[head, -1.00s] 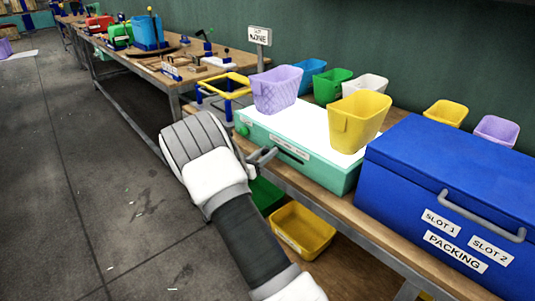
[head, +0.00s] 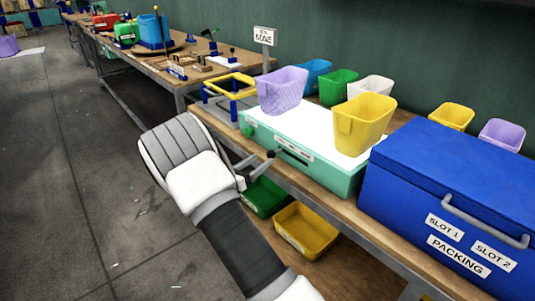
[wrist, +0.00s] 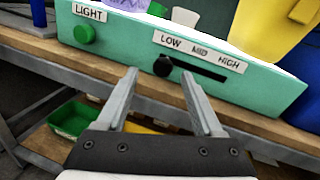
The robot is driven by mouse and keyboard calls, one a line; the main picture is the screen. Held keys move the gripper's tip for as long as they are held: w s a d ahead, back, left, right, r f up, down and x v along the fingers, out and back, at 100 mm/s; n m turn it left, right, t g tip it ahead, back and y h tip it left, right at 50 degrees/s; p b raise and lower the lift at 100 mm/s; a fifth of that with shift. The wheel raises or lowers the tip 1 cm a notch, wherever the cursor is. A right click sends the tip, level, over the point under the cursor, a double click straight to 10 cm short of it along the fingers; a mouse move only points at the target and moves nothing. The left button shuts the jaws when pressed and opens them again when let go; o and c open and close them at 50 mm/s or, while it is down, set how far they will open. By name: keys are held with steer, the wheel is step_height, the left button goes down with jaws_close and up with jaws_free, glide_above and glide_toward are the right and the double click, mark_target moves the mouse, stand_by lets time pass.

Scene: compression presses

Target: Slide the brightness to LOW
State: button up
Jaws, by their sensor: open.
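The teal light box (head: 335,177) stands on the bench with a glowing white top. The black slider knob (wrist: 162,66) is at the slot's left end, under LOW. A green LIGHT knob (wrist: 84,34) is further left. My gripper (wrist: 160,88) is open and empty, its fingertips below and in front of the slider, apart from it. In the head view my gripper (head: 258,168) is in front of the box.
A purple bin (head: 282,91) and a yellow bin (head: 363,124) stand on the light box. A blue PACKING chest (head: 450,190) is to its right. Green (head: 265,197) and yellow (head: 305,231) bins sit below the bench.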

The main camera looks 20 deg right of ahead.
steer(key=p+v, duration=0.1)
steer(key=v, duration=1)
steer(key=shift+s+a, duration=0.2)
